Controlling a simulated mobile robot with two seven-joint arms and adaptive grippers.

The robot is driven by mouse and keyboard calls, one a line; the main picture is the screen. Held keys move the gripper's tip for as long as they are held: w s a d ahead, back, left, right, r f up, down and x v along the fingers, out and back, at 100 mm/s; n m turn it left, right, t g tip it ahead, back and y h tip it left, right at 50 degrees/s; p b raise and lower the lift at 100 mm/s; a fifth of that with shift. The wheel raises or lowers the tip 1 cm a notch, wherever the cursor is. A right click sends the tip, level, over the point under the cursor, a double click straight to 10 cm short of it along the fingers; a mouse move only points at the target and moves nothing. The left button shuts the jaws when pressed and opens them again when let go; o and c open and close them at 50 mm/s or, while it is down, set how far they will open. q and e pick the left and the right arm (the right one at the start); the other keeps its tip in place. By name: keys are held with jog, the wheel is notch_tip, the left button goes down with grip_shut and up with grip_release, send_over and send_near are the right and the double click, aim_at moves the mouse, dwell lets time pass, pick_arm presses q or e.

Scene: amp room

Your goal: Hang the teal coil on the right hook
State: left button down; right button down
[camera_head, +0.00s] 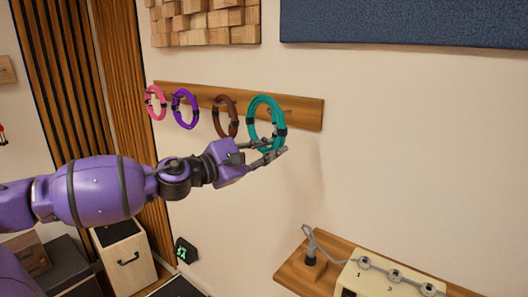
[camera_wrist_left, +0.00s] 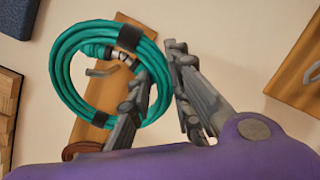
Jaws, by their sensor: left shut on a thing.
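The teal coil (camera_head: 251,117) is held upright in front of the wooden hook rail (camera_head: 310,113), towards its right end. My left gripper (camera_head: 270,150) is shut on the coil's lower part. In the left wrist view the teal coil (camera_wrist_left: 63,72) has black straps, and one finger of my left gripper (camera_wrist_left: 160,75) passes through the ring. My right gripper is out of view.
Pink (camera_head: 162,104), purple (camera_head: 195,108) and brown (camera_head: 236,118) coils hang left of the teal one on the same rail. A wooden shelf (camera_head: 290,275) with a cream box (camera_head: 385,283) and grey cable stands below right. The wall between is clear.

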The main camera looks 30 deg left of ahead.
pick_arm(q)
jog(key=shift+w+d+r, duration=0.1)
jog(key=shift+w, duration=0.45)
jog(key=shift+w+d+f+b, duration=0.1)
jog(key=shift+w+f+b, duration=0.25)
jog(key=shift+w, duration=0.25)
jog(key=shift+w+d+f+b, duration=0.15)
jog(key=shift+w+b, duration=0.45)
jog(key=shift+w, duration=0.4)
jog(key=shift+w+b, duration=0.6)
jog(key=shift+w, duration=0.1)
jog(key=shift+w+d+f+b, duration=0.15)
jog(key=shift+w+f+b, duration=0.45)
jog(key=shift+f, duration=0.25)
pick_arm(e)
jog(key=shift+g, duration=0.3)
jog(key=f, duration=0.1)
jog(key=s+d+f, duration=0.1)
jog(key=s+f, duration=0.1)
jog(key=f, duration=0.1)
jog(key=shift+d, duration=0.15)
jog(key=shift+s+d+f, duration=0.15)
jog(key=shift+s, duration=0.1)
